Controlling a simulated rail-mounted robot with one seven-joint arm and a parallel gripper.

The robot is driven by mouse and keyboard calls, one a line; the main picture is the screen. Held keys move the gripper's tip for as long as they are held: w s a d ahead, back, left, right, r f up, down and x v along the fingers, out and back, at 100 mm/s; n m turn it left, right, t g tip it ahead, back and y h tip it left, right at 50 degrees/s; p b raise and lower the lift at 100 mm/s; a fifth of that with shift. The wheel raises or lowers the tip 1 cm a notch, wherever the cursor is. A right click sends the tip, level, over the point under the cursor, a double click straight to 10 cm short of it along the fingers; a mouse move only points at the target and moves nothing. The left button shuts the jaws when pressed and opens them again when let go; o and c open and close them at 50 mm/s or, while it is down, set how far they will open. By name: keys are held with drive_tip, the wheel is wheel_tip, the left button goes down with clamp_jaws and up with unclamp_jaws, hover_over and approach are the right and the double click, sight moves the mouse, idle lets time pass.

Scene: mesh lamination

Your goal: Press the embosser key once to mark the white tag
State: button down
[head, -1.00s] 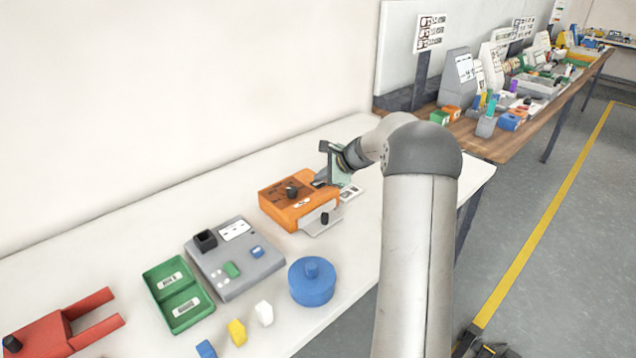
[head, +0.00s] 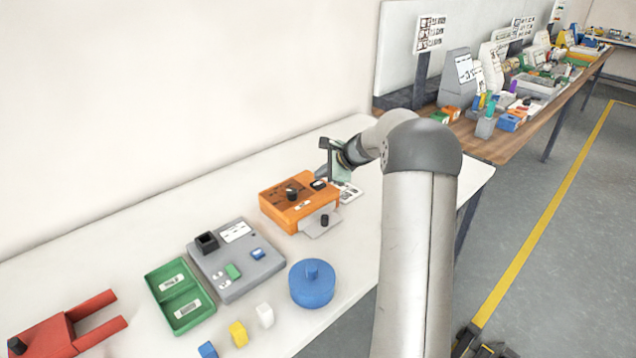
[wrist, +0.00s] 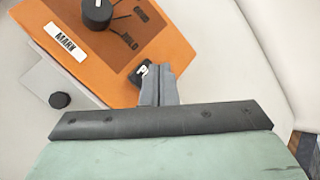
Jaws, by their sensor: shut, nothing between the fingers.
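The orange embosser (head: 287,207) stands on the white table. It has a black dial (wrist: 97,12), a MARK label (wrist: 66,42) and a black key with a white letter (wrist: 144,74), also visible in the head view (head: 318,184). A pale grey plate with a black knob (head: 324,220) juts from its front. My gripper (wrist: 160,76) is shut and empty. Its fingertips appear just beside the key in the wrist view; contact cannot be told. A small white block (head: 265,316) lies near the table's front edge; I cannot tell whether it is the tag.
A grey device (head: 225,275), a green two-part tray (head: 165,272), a blue round lidded pot (head: 312,287) and a red forked fixture (head: 55,335) stand left of and in front of the embosser. Yellow (head: 238,333) and blue (head: 207,349) blocks lie near the front edge.

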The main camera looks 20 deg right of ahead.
sight(321, 184)
drive_tip(key=shift+r, duration=0.1)
wheel_tip(321, 184, up, 5)
drive_tip(key=p, duration=0.3)
drive_tip(key=shift+p, duration=0.4)
idle(0.5)
